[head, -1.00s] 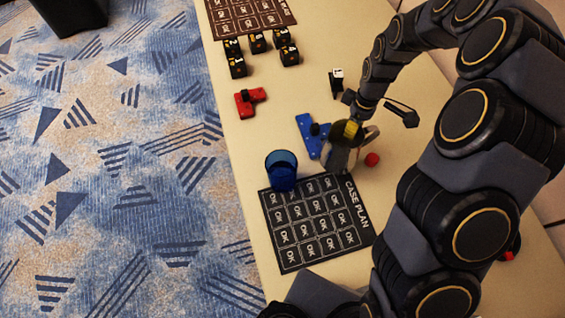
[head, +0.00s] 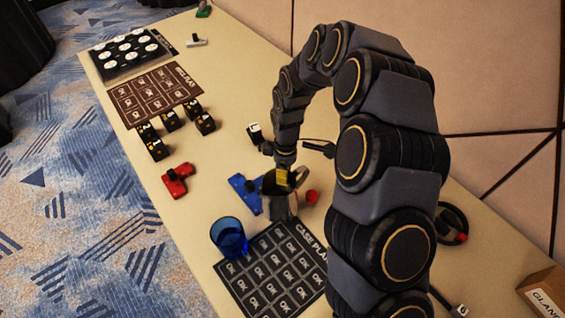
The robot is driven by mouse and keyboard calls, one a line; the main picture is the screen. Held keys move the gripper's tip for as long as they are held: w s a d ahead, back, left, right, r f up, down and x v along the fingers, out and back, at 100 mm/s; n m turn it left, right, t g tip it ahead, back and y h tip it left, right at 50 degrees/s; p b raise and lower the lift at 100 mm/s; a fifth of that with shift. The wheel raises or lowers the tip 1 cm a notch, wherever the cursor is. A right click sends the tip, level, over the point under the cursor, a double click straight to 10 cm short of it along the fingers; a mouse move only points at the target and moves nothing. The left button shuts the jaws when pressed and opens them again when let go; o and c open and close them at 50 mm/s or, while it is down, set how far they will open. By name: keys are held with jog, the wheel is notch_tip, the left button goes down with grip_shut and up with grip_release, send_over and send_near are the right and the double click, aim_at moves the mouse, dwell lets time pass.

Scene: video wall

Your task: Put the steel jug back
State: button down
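The steel jug (head: 281,207) is grey, with a loop handle on its right side. It appears upright beside the far corner of the black CASE PLAN mat (head: 243,289), between a blue flat piece and a red ball. My gripper (head: 283,178) points down at the jug's top, with a yellow and black part showing there. Its fingertips are not clearly visible against the jug, so I cannot tell whether they grip it or whether the jug is lifted.
The blue piece (head: 246,194), red ball (head: 312,196) and red tool (head: 177,179) are nearby. Several black blocks (head: 172,120) stand by a brown mat (head: 152,93). A cardboard box (head: 545,296) is at lower right.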

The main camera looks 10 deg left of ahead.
notch_tip(320, 180, up, 16)
jog(key=f, duration=0.1)
jog(key=w+d+m+t, duration=0.1)
jog(key=w+d+m, duration=0.3)
jog(key=d+m, duration=0.4)
jog(key=w+d+m, duration=0.4)
jog(key=d+m, duration=0.2)
jog(key=m, duration=0.5)
jog(key=shift+y, duration=0.4)
jog(key=shift+w+a+f, duration=0.1)
jog(key=shift+w+f, duration=2.2)
jog(key=shift+f, duration=0.65)
jog(key=shift+w+a+f, duration=0.1)
jog(key=shift+w+f, duration=2.15)
jog(key=shift+f, duration=0.65)
jog(key=shift+w+a+f, duration=0.1)
jog(key=shift+w+f, duration=2.2)
jog(key=shift+f, duration=0.65)
jog(key=shift+f, duration=0.15)
